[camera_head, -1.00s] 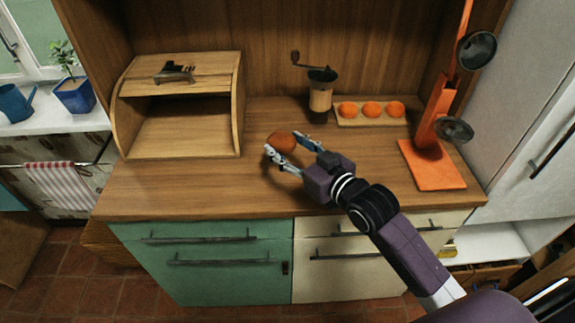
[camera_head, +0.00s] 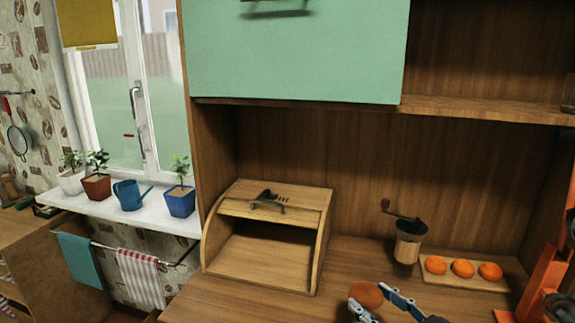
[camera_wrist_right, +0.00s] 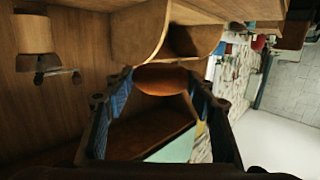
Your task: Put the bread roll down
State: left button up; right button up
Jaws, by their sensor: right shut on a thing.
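The bread roll (camera_head: 366,295) is brown and rounded. My right gripper (camera_head: 376,300) is shut on it, with a finger on either side, at the bottom edge of the head view. In the right wrist view the roll (camera_wrist_right: 162,79) sits between the tips of the two blue-padded fingers (camera_wrist_right: 160,84). Whether it touches the counter (camera_head: 240,302) cannot be told. It is just right of the wooden bread box (camera_head: 325,235), whose front is open and whose visible inside looks empty. My left gripper is not in view.
A coffee grinder (camera_head: 408,247) stands behind and right of the roll. Right of it, three orange fruits (camera_head: 463,268) lie on a wooden board (camera_head: 440,281). An orange stand (camera_head: 548,275) is at the right edge. A green cupboard (camera_head: 300,60) hangs above the bread box.

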jog(key=s+f+n+g+y, duration=0.1)
jog(key=s+n+g+y, duration=0.4)
jog(key=s, duration=0.8)
jog(key=shift+s+d+n+y, duration=0.3)
jog(key=shift+d+y, duration=0.1)
